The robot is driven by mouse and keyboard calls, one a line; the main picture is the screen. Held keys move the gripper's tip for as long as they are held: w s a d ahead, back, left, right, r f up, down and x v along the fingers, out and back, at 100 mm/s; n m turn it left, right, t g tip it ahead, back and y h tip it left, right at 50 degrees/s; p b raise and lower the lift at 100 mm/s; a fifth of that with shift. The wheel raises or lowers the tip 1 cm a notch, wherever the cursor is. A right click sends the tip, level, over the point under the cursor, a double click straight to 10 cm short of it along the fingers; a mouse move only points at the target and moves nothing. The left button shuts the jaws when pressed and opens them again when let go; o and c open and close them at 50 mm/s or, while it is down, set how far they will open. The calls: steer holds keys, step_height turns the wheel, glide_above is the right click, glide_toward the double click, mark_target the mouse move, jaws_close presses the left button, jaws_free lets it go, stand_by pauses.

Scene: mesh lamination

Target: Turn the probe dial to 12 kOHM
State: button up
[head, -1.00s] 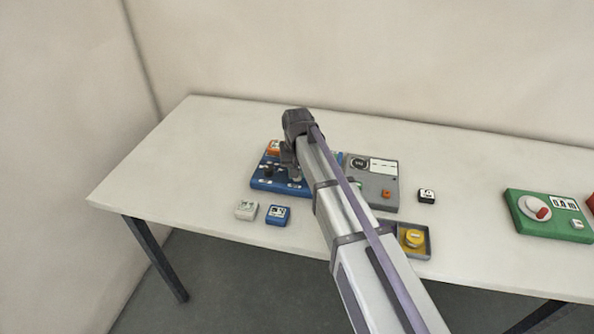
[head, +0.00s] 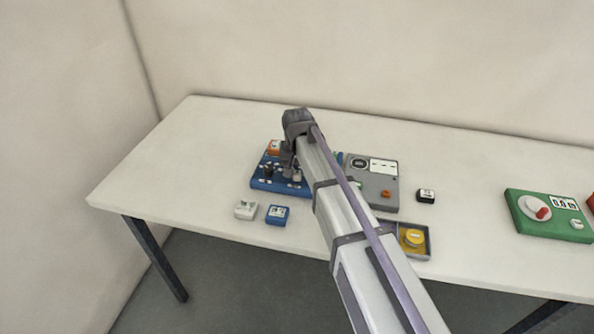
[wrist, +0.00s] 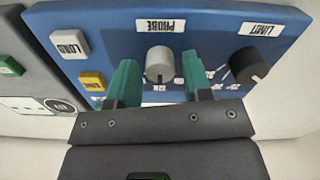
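The probe dial (wrist: 159,64) is a grey-white knob on the blue panel (wrist: 215,20), under a label reading PROBE (wrist: 160,25), upside down in the wrist view. My gripper (wrist: 158,78) is open, with one green finger on each side of the dial. A gap shows between each finger and the dial. The small scale marks by the dial are partly hidden by my fingers and cannot be read. In the head view my gripper (head: 289,168) is over the blue panel (head: 262,184), and my arm hides its right part.
A black LIMIT dial (wrist: 250,66) sits close beside the right finger in the wrist view. A LOAD button (wrist: 70,44) and a yellow button (wrist: 92,81) are left. A grey device (head: 386,200), loose blocks (head: 277,214) and a tray (head: 427,253) are near.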

mark_target(298, 174)
steer(key=shift+o, duration=0.8)
step_height(298, 174, up, 11)
steer(key=p, duration=1.1)
steer(key=shift+f, duration=0.15)
steer(key=s+d, duration=0.7)
steer(key=s, duration=0.4)
steer(key=s+d, duration=0.8)
steer(key=s, duration=0.3)
steer(key=shift+d+n, duration=0.25)
steer(key=shift+n, duration=0.05)
